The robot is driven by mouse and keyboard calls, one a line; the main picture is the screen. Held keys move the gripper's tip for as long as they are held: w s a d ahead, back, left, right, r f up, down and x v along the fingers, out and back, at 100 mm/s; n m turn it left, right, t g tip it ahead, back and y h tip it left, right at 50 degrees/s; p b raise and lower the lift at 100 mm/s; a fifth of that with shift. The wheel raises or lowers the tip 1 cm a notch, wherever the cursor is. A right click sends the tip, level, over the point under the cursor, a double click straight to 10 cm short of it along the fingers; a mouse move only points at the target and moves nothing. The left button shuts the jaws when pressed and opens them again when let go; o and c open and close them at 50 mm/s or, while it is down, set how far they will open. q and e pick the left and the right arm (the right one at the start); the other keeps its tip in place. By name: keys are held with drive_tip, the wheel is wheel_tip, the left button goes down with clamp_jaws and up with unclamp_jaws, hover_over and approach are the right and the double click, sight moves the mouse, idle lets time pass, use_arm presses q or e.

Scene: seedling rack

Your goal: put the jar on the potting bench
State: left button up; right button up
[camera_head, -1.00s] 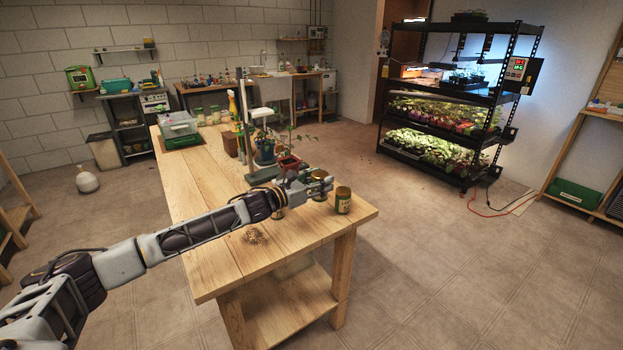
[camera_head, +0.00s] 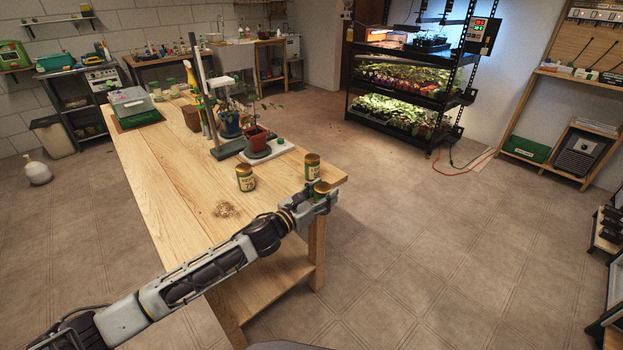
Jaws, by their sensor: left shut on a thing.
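My left gripper (camera_head: 326,199) is shut on a jar (camera_head: 321,187) with a gold-coloured lid; the gripper hides most of the jar's body. It is at the near right corner of the wooden potting bench (camera_head: 165,165). I cannot tell the height of the held jar over the bench edge. Two similar labelled jars stand upright on the bench: one jar (camera_head: 312,166) just behind the gripper, another jar (camera_head: 245,178) further left. My right gripper is not in view.
A small brown pile (camera_head: 226,210) lies on the bench left of the gripper. A potted plant (camera_head: 257,140) and a stand (camera_head: 222,149) are behind the jars. A lit seedling rack (camera_head: 400,106) stands at the back. Bare bench top shows around the jars.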

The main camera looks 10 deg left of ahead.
use_arm(q)
drive_tip(key=shift+s+d+f+n+t+y, duration=0.1)
drive_tip(key=shift+s+d+n+t+y, duration=0.2)
drive_tip(key=shift+s+n+y, duration=0.7)
drive_tip(key=shift+s+d+r+n+t+y, duration=0.1)
drive_tip(key=shift+s+t+y, duration=0.4)
drive_tip(key=shift+s, duration=1.15)
drive_tip(key=shift+s+d+f+n+t+y, duration=0.1)
drive_tip(key=shift+s+d+n+t+y, duration=0.15)
drive_tip(key=shift+s+n+y, duration=0.75)
drive_tip(key=shift+s+m, duration=0.3)
drive_tip(key=shift+m, duration=0.2)
